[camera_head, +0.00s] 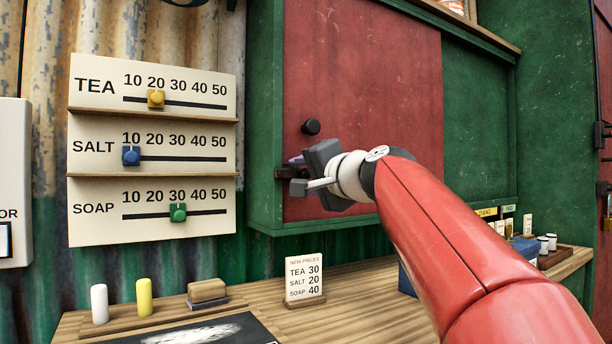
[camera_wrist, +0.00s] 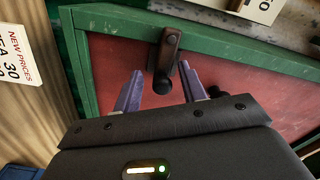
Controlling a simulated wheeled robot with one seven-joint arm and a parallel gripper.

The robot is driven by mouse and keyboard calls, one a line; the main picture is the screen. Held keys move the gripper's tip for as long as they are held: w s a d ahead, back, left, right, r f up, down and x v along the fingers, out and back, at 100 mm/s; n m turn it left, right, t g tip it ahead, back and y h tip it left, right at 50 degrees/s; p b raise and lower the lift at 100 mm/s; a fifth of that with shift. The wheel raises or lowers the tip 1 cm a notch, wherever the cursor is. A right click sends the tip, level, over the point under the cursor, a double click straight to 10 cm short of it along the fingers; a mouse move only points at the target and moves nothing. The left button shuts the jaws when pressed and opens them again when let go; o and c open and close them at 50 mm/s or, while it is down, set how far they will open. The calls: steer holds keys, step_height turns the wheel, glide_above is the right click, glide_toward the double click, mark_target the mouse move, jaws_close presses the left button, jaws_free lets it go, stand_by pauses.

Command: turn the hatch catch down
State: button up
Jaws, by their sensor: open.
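The hatch has a red panel (camera_head: 362,95) in a green frame. Its catch (camera_head: 286,173) is a dark bar at the panel's left edge, lying roughly level across frame and panel. In the wrist view the catch (camera_wrist: 170,45) shows more clearly, with a black knob (camera_wrist: 161,83) at its end. My gripper (camera_head: 296,166) is at the catch, its body hiding part of it in the head view. In the wrist view my gripper (camera_wrist: 160,77) is open, with one purple finger on each side of the knob. I cannot tell whether either finger touches it.
A round black knob (camera_head: 311,127) sits on the panel above my gripper. Price sliders (camera_head: 156,98) are on the wall at left. A price card (camera_head: 304,278) stands on the wooden counter (camera_head: 360,320) below. A sponge-like block (camera_head: 207,291) and two short sticks are at left.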

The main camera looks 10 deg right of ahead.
steer(key=b+v, duration=0.1)
steer(key=v, duration=0.7)
stand_by(0.5)
